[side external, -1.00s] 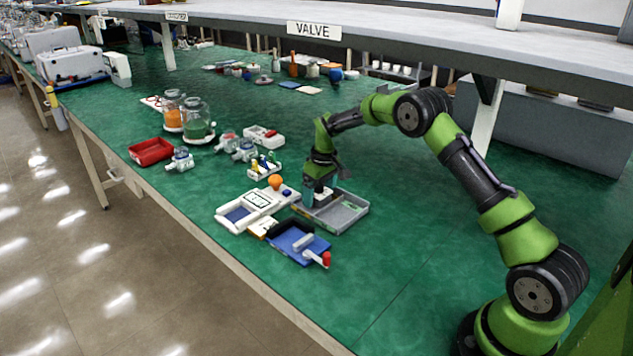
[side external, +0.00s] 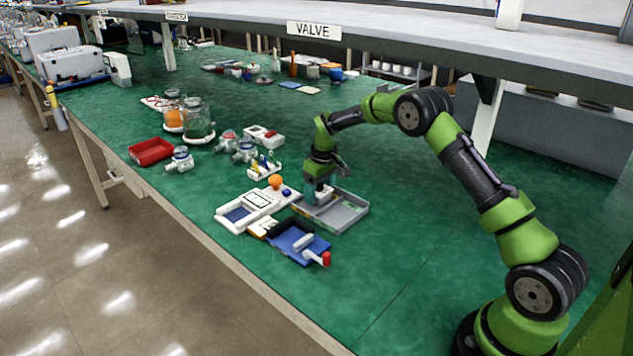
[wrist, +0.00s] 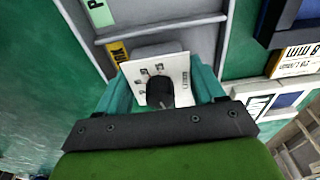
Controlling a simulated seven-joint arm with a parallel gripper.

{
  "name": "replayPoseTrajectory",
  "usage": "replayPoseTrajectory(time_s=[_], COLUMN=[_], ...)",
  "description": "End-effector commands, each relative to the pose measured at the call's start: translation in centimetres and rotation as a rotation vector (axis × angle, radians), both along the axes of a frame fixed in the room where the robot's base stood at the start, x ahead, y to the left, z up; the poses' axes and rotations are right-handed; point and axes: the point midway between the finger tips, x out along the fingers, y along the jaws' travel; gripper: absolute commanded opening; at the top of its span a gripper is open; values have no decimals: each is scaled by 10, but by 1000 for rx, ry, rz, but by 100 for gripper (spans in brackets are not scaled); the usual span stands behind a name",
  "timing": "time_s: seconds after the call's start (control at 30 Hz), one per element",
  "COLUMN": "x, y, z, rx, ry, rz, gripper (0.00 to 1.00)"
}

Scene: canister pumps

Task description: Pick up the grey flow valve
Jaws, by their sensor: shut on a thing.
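My gripper (side external: 317,192) points down at the back left part of the grey tray (side external: 349,213). In the wrist view, its teal fingers (wrist: 162,88) are shut on the flow valve (wrist: 178,76), seen as a white plate with small dark markings and a black knob. A rounded grey part shows just beyond the plate. The valve's underside is hidden, and I cannot tell whether it touches the tray floor. In the side view, the fingers mostly hide the valve.
A white device with an orange ball (side external: 275,182) stands left of the tray. A blue tray (side external: 290,243) with a red-ended handle lies in front. The green table at right is clear.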

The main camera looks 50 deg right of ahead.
Motion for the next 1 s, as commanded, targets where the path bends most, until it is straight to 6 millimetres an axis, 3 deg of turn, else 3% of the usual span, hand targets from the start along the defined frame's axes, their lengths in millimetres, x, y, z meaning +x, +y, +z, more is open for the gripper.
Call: replayPoseTrajectory(time_s=[0.2, 0.27, 0.8, 1.0], x=[1, -7, -118, -145], y=[0, 2, 30, 37], z=[30, 31, 41, 43], rx=[-1, 0, 0, 0], ry=[-5, 0, -1, -2], rz=[0, 0, -1, -1], gripper=[34, 34, 34, 34])
